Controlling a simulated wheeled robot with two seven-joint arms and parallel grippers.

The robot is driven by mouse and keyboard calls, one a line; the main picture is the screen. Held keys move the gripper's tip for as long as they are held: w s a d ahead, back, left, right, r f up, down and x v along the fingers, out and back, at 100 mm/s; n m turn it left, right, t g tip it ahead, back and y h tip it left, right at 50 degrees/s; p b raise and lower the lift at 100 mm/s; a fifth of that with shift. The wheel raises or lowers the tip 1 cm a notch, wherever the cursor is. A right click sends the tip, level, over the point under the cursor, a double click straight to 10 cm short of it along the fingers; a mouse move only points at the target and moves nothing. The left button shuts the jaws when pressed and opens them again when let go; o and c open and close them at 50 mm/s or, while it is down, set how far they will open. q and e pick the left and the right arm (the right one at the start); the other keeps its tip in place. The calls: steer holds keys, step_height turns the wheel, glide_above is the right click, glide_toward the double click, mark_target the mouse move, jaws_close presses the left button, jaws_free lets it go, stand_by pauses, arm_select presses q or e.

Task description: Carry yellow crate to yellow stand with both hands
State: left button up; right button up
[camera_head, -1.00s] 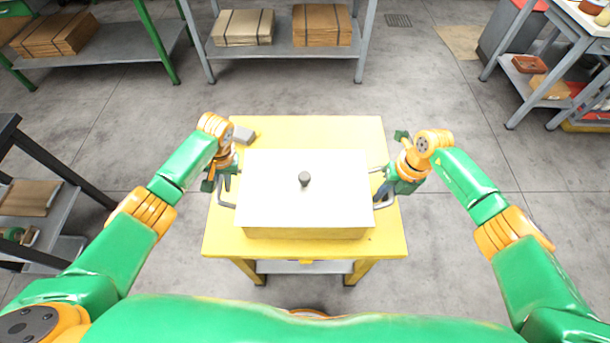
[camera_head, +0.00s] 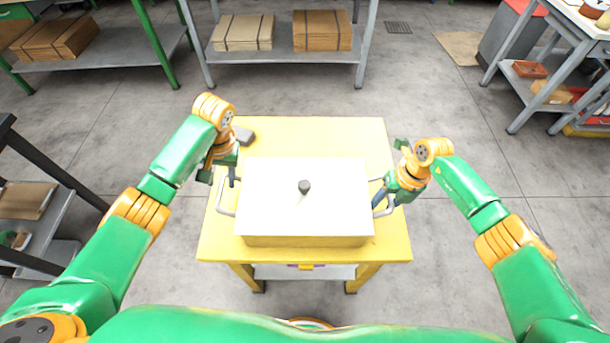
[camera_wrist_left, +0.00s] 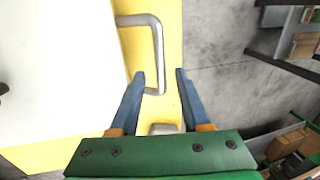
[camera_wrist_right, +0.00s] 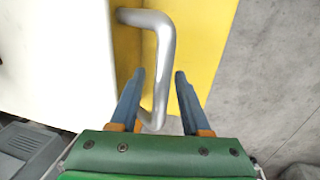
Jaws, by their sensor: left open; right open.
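The yellow crate (camera_head: 305,241) sits upright on a yellow stand (camera_head: 222,248). It has a white lid (camera_head: 270,205) with a dark knob and a grey metal handle on each side. My left gripper (camera_head: 222,178) is open at the far part of the left handle (camera_head: 220,198). In the left wrist view, its fingertips (camera_wrist_left: 160,74) are spread with the handle bar (camera_wrist_left: 158,50) in line between them. My right gripper (camera_head: 386,193) is open at the right handle. In the right wrist view, that handle (camera_wrist_right: 165,45) passes between its fingers (camera_wrist_right: 160,73).
A small grey block (camera_head: 243,135) lies at the stand's far left corner. Grey shelves with boxes (camera_head: 321,28) stand at the back, a dark shelf unit (camera_head: 40,215) at left and a workbench (camera_head: 555,45) at right. The floor around the stand is clear.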

steer(key=shift+d+r, duration=0.1)
steer(key=shift+r, duration=0.15)
arm_select(q)
steer(key=v, duration=0.5)
steer(key=shift+d+r, duration=0.1)
steer(key=shift+r, duration=0.1)
arm_select(e)
step_height(320, 180, up, 11)
steer(key=d, duration=0.2)
steer(key=shift+r, duration=0.2)
arm_select(q)
steer(key=shift+s, duration=0.1)
arm_select(e)
steer(key=shift+f, duration=0.1)
